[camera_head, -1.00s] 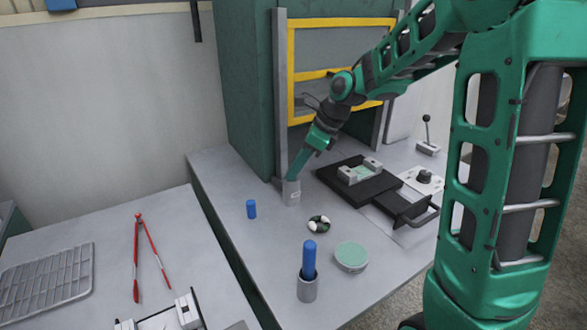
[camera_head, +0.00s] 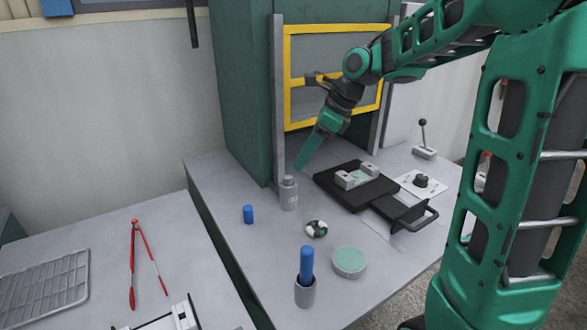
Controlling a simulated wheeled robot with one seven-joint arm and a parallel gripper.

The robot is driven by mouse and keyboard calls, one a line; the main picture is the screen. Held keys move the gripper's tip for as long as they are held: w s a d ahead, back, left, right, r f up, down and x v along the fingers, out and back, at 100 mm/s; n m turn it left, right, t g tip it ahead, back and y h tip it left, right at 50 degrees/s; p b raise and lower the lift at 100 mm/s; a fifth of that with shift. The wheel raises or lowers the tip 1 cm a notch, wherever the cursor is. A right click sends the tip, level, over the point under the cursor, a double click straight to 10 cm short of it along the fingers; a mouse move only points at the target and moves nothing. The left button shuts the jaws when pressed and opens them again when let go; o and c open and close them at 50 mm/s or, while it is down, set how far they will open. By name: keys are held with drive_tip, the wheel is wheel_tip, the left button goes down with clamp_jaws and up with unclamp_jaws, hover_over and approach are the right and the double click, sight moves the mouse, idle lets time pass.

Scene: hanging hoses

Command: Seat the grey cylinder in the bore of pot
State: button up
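A light grey pot (camera_head: 289,198) with a small label stands upright on the bench, near the foot of the green cabinet's post. A short grey cylinder (camera_head: 288,180) stands upright at its mouth, its top showing above the rim. How deep it sits in the bore is hidden. My gripper (camera_head: 300,167) is above and slightly right of the pot, apart from the cylinder. Its green fingers overlap in this view, so their opening cannot be told. I see nothing held in it.
A second grey pot (camera_head: 305,293) holds a tall blue cylinder (camera_head: 306,263). A black press (camera_head: 355,187) lies right of my gripper.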

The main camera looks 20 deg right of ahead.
drive_tip(key=v, duration=0.5)
drive_tip(key=s+d+f+n+g+h, duration=0.1)
drive_tip(key=s+d+f+n, duration=0.2)
drive_tip(key=s+n, duration=0.3)
drive_tip(key=s+d+f+n+g+h, duration=0.1)
drive_tip(key=s+d+f+n, duration=0.3)
drive_tip(key=s, duration=1.1)
drive_tip(key=s+d+f+n+g+h, duration=0.1)
drive_tip(key=s+d+f+n, duration=0.3)
drive_tip(key=s+n, duration=0.4)
drive_tip(key=shift+s+d+f+h, duration=0.2)
drive_tip(key=shift+s+h, duration=0.5)
drive_tip(key=shift+s, duration=0.45)
